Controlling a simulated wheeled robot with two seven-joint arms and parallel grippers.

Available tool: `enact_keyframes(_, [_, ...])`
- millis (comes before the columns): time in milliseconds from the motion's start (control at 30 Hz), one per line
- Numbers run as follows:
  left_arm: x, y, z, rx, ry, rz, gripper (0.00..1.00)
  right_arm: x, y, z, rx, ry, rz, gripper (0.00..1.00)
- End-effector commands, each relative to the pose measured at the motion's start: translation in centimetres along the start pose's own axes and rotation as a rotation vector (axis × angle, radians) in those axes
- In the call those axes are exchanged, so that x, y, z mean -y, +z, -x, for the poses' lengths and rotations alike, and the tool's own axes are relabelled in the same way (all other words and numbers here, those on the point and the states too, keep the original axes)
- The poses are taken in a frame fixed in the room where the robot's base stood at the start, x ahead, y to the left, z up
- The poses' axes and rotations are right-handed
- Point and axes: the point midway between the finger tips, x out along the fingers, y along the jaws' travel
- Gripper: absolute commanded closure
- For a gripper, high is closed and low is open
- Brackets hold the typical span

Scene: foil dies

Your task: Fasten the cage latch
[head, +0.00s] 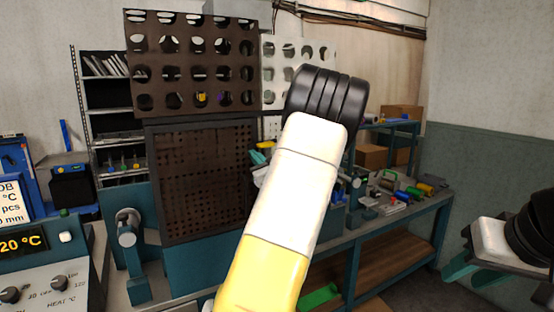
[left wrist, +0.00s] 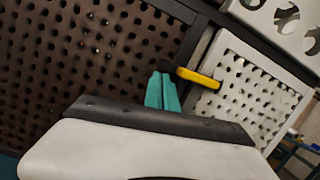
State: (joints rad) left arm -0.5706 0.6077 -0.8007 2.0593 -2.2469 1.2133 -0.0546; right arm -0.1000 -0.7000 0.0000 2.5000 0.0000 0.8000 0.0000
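The cage has a dark brown perforated door (head: 205,180), which also fills the left of the left wrist view (left wrist: 80,60). A yellow latch handle (left wrist: 198,77) sits at the frame between this door and a white perforated panel (left wrist: 255,95).
A dark panel with large round holes (head: 190,62) rises above the door. A workbench (head: 400,215) with small parts stands to the right. A control box (head: 45,265) with dials is at the lower left. Floor space is open between the bench and my right gripper.

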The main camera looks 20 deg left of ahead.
Motion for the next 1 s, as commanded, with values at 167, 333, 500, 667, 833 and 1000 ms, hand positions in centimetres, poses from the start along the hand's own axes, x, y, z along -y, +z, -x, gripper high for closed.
enact_keyframes(167, [-0.17,0.31,-0.1,-0.001,0.001,0.0,1.0,0.0,0.0,0.0,0.0,0.0,0.0,0.66])
enact_keyframes(333, [-0.23,0.47,-0.14,0.0,0.001,0.001,1.0,0.0,0.0,0.0,0.0,0.0,0.0,0.66])
enact_keyframes(500, [-0.24,0.54,-0.16,0.001,0.001,0.001,1.0,0.0,0.0,0.0,0.0,0.0,0.0,0.66])
enact_keyframes(667, [-0.25,0.57,-0.18,0.002,0.002,0.002,1.0,0.0,0.0,0.0,0.0,0.0,0.0,0.66])
enact_keyframes(833, [-0.24,0.59,-0.19,0.003,0.002,0.003,1.0,0.0,0.0,0.0,0.0,0.0,0.0,0.66])
enact_keyframes(1000, [0.17,-0.28,0.17,0.002,0.001,0.0,1.0,0.0,0.0,0.0,0.0,0.0,0.0,0.66])
